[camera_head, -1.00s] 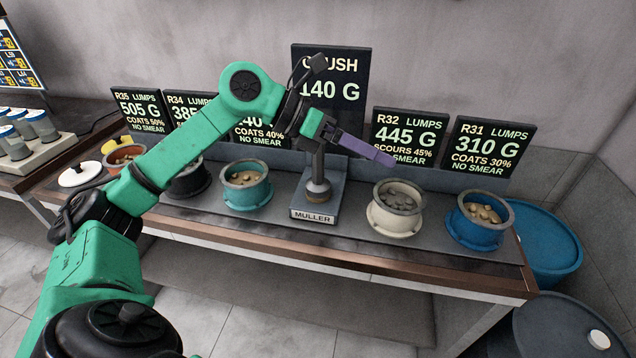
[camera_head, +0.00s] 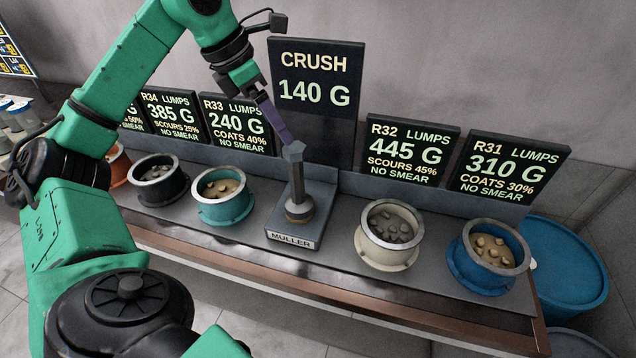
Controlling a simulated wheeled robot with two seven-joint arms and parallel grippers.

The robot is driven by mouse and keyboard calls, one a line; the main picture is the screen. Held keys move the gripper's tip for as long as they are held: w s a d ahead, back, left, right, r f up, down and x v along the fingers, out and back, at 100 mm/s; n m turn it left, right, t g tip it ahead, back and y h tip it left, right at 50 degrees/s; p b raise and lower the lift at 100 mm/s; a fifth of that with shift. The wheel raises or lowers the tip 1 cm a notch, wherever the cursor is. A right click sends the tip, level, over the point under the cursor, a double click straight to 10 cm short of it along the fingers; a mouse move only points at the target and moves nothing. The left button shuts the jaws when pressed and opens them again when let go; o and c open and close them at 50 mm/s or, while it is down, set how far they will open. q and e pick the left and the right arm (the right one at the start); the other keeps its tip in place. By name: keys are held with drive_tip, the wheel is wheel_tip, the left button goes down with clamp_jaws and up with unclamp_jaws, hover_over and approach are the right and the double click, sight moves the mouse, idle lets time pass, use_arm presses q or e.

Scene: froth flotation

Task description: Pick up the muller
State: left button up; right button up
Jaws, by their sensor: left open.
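The muller (camera_head: 297,182) stands upright on its grey stand (camera_head: 326,190), labelled MULLER. It has a grey faceted knob on top, a thin shaft and a round foot with a brownish lower band. My left gripper (camera_head: 283,134) has purple fingers pointing down and to the right, with the tips just above or beside the knob. It is open and holds nothing. I cannot tell whether the fingers touch the knob, and only a narrow side of them shows. My right gripper is out of view.
A teal pot (camera_head: 223,200) and a black pot (camera_head: 158,184) stand left of the stand. A cream pot (camera_head: 385,252) and a blue pot (camera_head: 485,275) stand right of it. Pots hold lumps. Signs, including the CRUSH sign (camera_head: 315,68), rise behind along the grey bench.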

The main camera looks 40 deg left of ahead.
sight(287, 152)
use_arm(q)
drive_tip(key=x, duration=0.2)
drive_tip(key=shift+w+f+b, duration=0.1)
drive_tip(key=shift+f+b, duration=0.25)
drive_tip(key=shift+b, duration=0.05)
drive_tip(key=f, duration=0.2)
drive_tip(key=d+f, duration=0.1)
drive_tip(key=f, duration=0.1)
drive_tip(key=shift+f, duration=0.2)
drive_tip(key=w+f+p, duration=0.2)
drive_tip(key=f, duration=0.1)
drive_tip(key=w+f+p, duration=0.1)
drive_tip(key=f, duration=0.1)
drive_tip(key=shift+w+d, duration=0.25)
drive_tip(key=shift+w, duration=0.05)
drive_tip(key=shift+f, duration=0.5)
drive_tip(key=c, duration=1.4)
clamp_jaws()
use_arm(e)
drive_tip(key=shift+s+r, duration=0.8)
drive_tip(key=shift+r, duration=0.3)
use_arm(q)
drive_tip(key=shift+r, duration=0.2)
